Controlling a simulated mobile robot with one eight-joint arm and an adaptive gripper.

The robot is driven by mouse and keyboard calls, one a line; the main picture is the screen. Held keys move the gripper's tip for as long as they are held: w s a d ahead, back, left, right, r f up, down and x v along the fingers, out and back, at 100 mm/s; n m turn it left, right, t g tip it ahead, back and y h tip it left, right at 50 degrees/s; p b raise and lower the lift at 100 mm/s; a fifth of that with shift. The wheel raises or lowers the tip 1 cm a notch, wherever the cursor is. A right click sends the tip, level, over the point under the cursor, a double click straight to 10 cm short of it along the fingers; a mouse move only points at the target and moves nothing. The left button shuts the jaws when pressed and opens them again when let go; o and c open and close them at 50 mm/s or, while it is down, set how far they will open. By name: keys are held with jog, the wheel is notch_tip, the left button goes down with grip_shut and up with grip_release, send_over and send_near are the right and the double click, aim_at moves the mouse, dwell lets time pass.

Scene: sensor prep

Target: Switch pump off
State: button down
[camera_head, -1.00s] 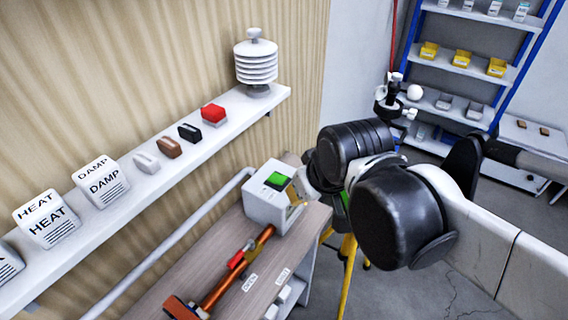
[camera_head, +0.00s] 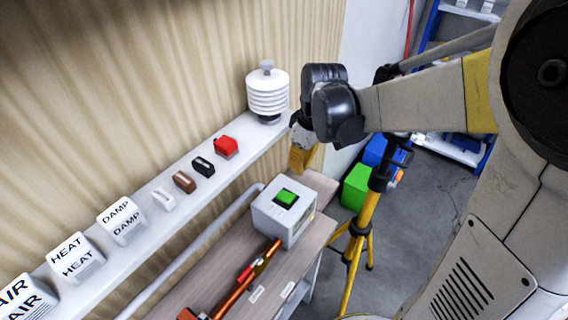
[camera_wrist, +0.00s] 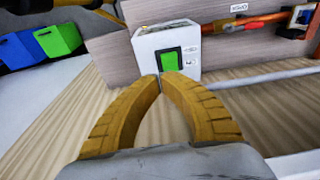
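The pump control appears to be the white box (camera_head: 268,218) with a green switch (camera_head: 286,197) in a dark frame, standing on the wooden bench. In the wrist view the white box (camera_wrist: 145,42) and its green switch (camera_wrist: 170,61) show beyond my fingertips. My gripper (camera_head: 301,163) has yellow fingers and is above and behind the box, apart from it. In the wrist view my gripper (camera_wrist: 160,78) has its fingertips together, with nothing seen between them. No pump is clearly recognisable in view.
An orange pipe with a red handle (camera_head: 246,274) runs along the bench left of the box. A shelf (camera_head: 150,221) above holds labelled blocks, small switches and a white louvred sensor (camera_head: 267,92). A yellow tripod (camera_head: 357,240) and green bin (camera_head: 356,187) stand to the right.

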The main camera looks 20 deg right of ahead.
aim_at(285, 196)
jog(key=f+b, duration=0.1)
jog(key=f, duration=0.2)
jog(key=w+f+b, duration=0.1)
jog(key=f, duration=0.2)
jog(key=a+f, duration=0.1)
jog(key=f, duration=0.3)
jog(key=shift+w+b, duration=0.15)
jog(key=shift+b, duration=0.25)
